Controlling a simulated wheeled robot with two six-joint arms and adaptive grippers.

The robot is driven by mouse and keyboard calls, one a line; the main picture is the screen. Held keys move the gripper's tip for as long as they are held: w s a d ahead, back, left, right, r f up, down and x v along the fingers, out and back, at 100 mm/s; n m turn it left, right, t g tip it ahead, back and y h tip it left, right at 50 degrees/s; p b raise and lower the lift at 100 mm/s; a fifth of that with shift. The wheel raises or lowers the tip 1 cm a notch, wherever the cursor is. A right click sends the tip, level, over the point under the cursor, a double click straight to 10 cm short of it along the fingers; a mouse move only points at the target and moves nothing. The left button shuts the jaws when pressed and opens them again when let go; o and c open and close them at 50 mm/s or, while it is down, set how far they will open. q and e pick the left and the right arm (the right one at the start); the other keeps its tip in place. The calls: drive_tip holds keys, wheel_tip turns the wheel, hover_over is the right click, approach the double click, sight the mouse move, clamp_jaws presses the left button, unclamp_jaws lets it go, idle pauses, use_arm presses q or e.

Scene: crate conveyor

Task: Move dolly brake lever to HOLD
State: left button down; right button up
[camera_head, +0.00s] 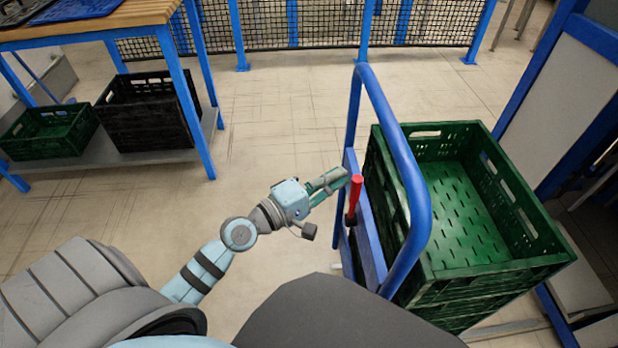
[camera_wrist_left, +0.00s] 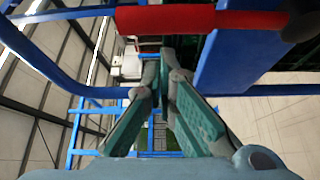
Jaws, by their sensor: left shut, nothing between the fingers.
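The dolly brake lever (camera_head: 355,195) has a red grip and stands nearly upright on the blue dolly frame (camera_head: 371,240). In the left wrist view the red grip (camera_wrist_left: 205,18) crosses the top of the picture, with a dark knob-like end at the right. My left gripper (camera_head: 338,178) is shut and empty, with its fingertips close beside the upper part of the red grip. I cannot tell whether they touch it. The fingers also show in the left wrist view (camera_wrist_left: 163,72), below the grip. No HOLD marking is readable. My right gripper is out of view.
The dolly's blue handle bar (camera_head: 413,190) arches just right of the lever. Green crates (camera_head: 545,262) are stacked on the dolly. A workbench (camera_head: 100,20) with a green crate (camera_head: 50,140) and a black crate (camera_head: 140,130) on its shelf stands left. Open floor lies between.

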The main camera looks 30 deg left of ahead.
use_arm(q)
drive_tip(key=s+a+b, duration=0.3)
drive_tip(key=s+a, duration=0.3)
drive_tip(key=s, duration=0.1)
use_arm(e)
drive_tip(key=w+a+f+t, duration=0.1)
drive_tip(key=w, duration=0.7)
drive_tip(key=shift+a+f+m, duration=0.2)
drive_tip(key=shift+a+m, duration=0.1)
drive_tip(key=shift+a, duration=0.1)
use_arm(q)
drive_tip(key=shift+s+d, duration=0.1)
